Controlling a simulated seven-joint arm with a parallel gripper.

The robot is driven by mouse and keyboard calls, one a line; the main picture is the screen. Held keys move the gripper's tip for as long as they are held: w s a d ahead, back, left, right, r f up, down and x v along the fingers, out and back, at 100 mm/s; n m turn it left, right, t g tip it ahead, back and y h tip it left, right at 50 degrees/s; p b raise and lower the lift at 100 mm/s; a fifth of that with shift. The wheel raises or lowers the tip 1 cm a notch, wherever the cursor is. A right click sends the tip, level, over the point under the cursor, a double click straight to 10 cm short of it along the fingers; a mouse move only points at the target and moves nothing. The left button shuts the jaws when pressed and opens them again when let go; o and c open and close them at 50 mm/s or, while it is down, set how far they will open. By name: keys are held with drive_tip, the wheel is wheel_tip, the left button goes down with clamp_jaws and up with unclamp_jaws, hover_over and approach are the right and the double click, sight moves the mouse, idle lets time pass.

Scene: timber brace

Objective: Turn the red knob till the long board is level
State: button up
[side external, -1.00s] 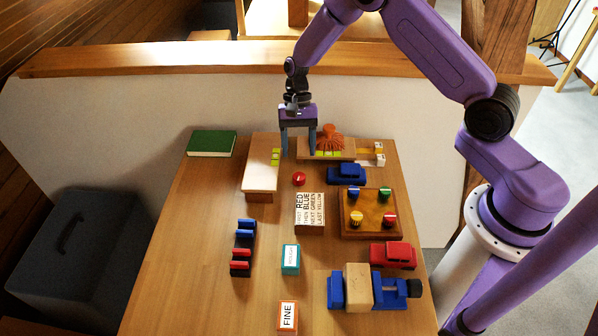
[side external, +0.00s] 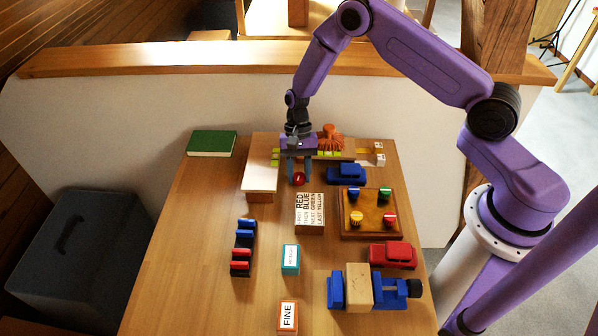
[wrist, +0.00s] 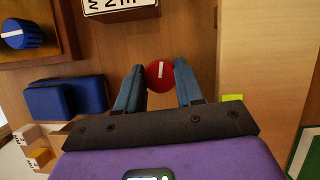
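A small round red knob (side external: 299,179) with a white line sits near the middle of the table. In the wrist view the red knob (wrist: 160,76) lies between my two fingertips, with a narrow gap visible on the left and right. My gripper (side external: 300,180) is open and points down around it; grip contact does not show. A light wooden board (side external: 260,180) lies left of the knob and also runs along the right in the wrist view (wrist: 262,50). It has yellow-green marks. My gripper hides part of the timber behind, so its tilt is hard to tell.
A lettered block (side external: 309,209) stands just in front of the knob. A blue toy car (side external: 347,174) and a board with several coloured knobs (side external: 371,232) are to the right. An orange ribbed piece (side external: 331,138) is behind.

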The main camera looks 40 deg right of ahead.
drive_tip(key=shift+c, duration=1)
drive_tip(key=n+h, duration=0.1)
drive_tip(key=n, duration=0.4)
drive_tip(key=shift+g+h, duration=0.4)
drive_tip(key=o, duration=1.1)
drive_tip(key=shift+c, duration=0.2)
drive_tip(key=v, duration=1.7)
drive_tip(key=shift+w, duration=0.25)
